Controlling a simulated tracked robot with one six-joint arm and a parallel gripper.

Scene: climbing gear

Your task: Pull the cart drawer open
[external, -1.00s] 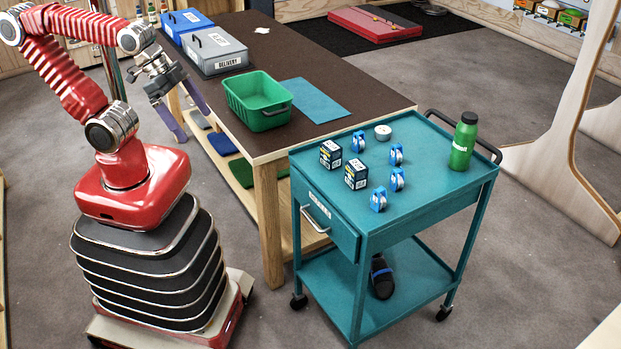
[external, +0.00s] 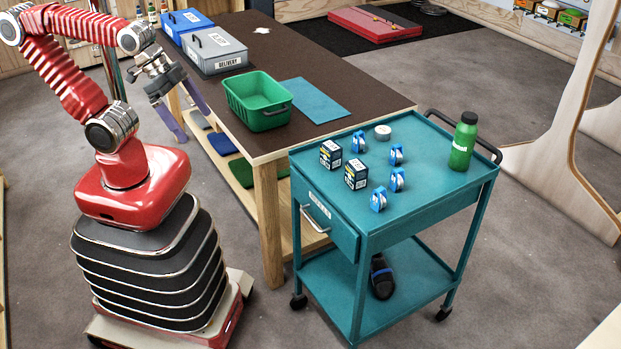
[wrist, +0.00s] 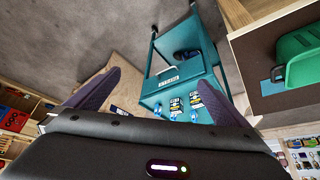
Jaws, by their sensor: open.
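The teal cart (external: 430,200) stands at the right of the external view. Its drawer (external: 328,222) is shut, with a silver bar handle (external: 315,219) and a label on its front. In the wrist view the drawer front (wrist: 180,80) and its handle (wrist: 166,72) show between my fingers, some way off. My gripper (external: 195,117) is open and empty at the upper left, beside the brown table and well apart from the handle. Its two dark purple fingers are spread wide in the wrist view (wrist: 165,95).
Several blue devices, two dark boxes (external: 356,174), a tape roll (external: 383,132) and a green bottle (external: 463,141) stand on the cart top. A shoe (external: 381,277) lies on its lower shelf. The brown table (external: 300,55) with a green bin (external: 258,103) adjoins the cart.

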